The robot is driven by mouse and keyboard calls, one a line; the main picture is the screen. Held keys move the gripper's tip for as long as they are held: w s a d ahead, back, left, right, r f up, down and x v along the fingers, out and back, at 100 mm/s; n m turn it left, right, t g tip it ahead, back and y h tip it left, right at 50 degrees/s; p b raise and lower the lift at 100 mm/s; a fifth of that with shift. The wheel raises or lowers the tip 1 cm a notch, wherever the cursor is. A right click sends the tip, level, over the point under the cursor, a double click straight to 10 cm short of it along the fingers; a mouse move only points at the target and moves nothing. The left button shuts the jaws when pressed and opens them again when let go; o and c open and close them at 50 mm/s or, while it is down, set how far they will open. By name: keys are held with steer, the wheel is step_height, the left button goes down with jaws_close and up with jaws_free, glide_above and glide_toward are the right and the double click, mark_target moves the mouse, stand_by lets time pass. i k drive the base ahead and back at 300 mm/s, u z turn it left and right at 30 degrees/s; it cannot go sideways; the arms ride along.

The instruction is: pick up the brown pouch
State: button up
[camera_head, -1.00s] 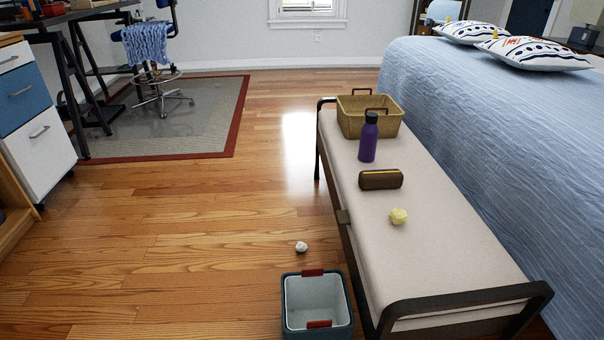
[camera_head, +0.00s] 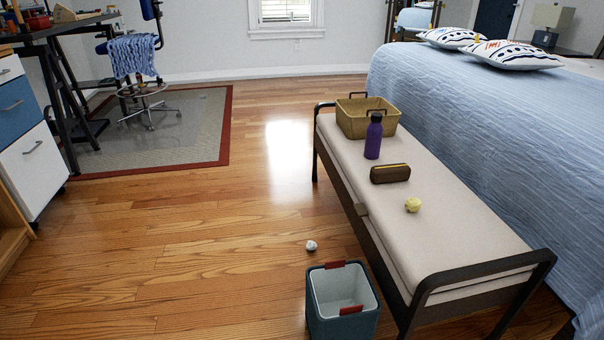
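The brown pouch (camera_head: 390,174) is a small, long case with a yellowish line along its top. It lies on the cream cushion of the bench (camera_head: 455,240). It sits between a purple bottle (camera_head: 373,138) behind it and a crumpled yellow ball (camera_head: 412,205) in front of it, apart from both. My gripper is not in view, so its state does not show.
A tan basket (camera_head: 368,122) stands at the bench's far end. A blue bin (camera_head: 343,318) with red handles and a white crumpled ball (camera_head: 311,246) are on the floor left of the bench. The bed (camera_head: 480,110) is close on the right. Wooden floor at left is open.

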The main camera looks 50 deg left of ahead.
mark_target(396, 172)
steer(key=u, duration=0.35)
steer(key=i, duration=1.6)
steer(key=u, duration=0.95)
